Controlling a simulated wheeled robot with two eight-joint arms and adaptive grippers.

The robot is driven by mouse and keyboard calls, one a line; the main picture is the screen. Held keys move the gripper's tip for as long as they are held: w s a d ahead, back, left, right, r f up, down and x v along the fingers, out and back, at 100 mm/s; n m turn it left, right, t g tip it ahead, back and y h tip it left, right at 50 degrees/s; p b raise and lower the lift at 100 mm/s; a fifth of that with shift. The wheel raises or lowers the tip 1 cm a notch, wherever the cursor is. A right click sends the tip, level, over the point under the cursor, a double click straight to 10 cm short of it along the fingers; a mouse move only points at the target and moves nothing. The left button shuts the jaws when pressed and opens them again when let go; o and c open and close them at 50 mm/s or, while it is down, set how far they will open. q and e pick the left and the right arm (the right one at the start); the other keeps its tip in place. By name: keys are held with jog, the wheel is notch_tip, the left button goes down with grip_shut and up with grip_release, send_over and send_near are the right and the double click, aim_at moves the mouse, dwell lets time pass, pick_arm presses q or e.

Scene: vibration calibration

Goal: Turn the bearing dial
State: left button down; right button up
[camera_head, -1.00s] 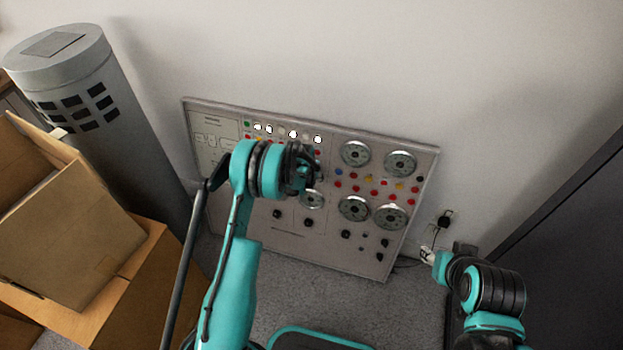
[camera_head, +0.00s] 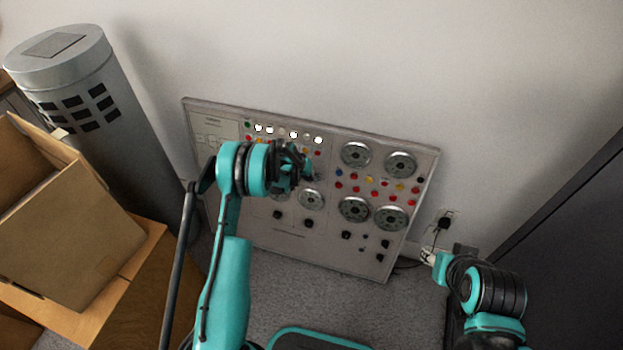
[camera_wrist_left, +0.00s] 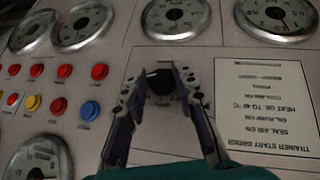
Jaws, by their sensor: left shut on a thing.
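The grey control panel (camera_head: 300,252) leans against the wall, with round gauges, coloured buttons and black knobs. My left gripper (camera_head: 308,176) is at the panel's middle, just above a round gauge (camera_head: 312,198). In the left wrist view, my left gripper (camera_wrist_left: 162,88) has its two fingers shut on a small black dial knob (camera_wrist_left: 160,80). The knob's label is mostly hidden between the fingers. In the head view the gripper hides this knob.
Red, yellow and blue buttons (camera_wrist_left: 89,110) lie left of the fingers in the left wrist view; a printed guide plate (camera_wrist_left: 265,105) lies right. Cardboard boxes (camera_head: 75,225) and a grey cylinder (camera_head: 110,120) stand left. A dark cabinet (camera_head: 560,250) stands right. A plug (camera_head: 443,222) is in the wall.

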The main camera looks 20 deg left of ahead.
pick_arm(q)
jog(key=h, duration=0.1)
jog(key=n+h, duration=0.1)
jog(key=h, duration=0.1)
jog(key=n+h, duration=0.1)
jog(key=shift+a+f+t+h, duration=0.25)
jog(key=shift+a+t+h, duration=0.05)
jog(key=shift+a, duration=0.05)
jog(key=shift+n, duration=0.3)
jog(key=c, duration=1.2)
grip_release()
jog(key=v, duration=1.2)
jog(key=shift+a+f, duration=0.1)
